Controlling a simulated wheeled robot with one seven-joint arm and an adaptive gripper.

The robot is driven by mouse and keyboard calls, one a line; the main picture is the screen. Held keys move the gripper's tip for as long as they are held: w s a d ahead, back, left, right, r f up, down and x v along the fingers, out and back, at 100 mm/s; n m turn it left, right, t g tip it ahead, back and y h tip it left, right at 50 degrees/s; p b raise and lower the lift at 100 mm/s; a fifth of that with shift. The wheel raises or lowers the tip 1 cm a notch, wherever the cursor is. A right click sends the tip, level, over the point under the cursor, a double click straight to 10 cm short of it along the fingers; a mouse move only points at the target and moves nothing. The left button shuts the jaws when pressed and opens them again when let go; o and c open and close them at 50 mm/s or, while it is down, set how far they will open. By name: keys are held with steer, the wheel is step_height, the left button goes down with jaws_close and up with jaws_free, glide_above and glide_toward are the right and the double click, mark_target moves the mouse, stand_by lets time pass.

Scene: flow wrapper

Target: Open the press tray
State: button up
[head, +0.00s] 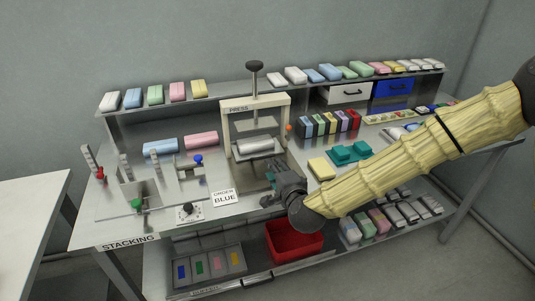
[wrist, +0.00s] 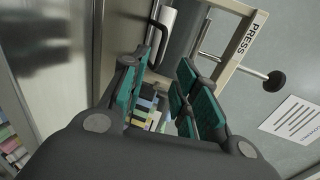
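The press (head: 240,106) stands mid-bench, a cream frame with a black knob on top; its labelled frame (wrist: 243,42) also shows in the wrist view. A silvery roll-shaped piece (head: 255,146) lies inside the press. The grey press tray (head: 247,175) extends at the press's foot toward the front. My gripper (head: 274,190) is at the tray's front right, covering part of it. In the wrist view my gripper (wrist: 166,80) has teal-padded fingers apart with nothing held. A dark bar handle (wrist: 158,43) appears beyond the left fingertip; I cannot tell whether they touch.
A "BLUE" order card (head: 224,197) lies left of my gripper. A yellow block (head: 321,168) and a teal fixture (head: 348,153) are to the right. A red bin (head: 294,240) sits below the bench front. Wrapped blocks line the back shelf.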

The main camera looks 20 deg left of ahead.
mark_target(266, 157)
steer(key=p+x, duration=0.1)
steer(key=x, duration=0.9)
steer(key=shift+d+f, duration=0.1)
jaws_close()
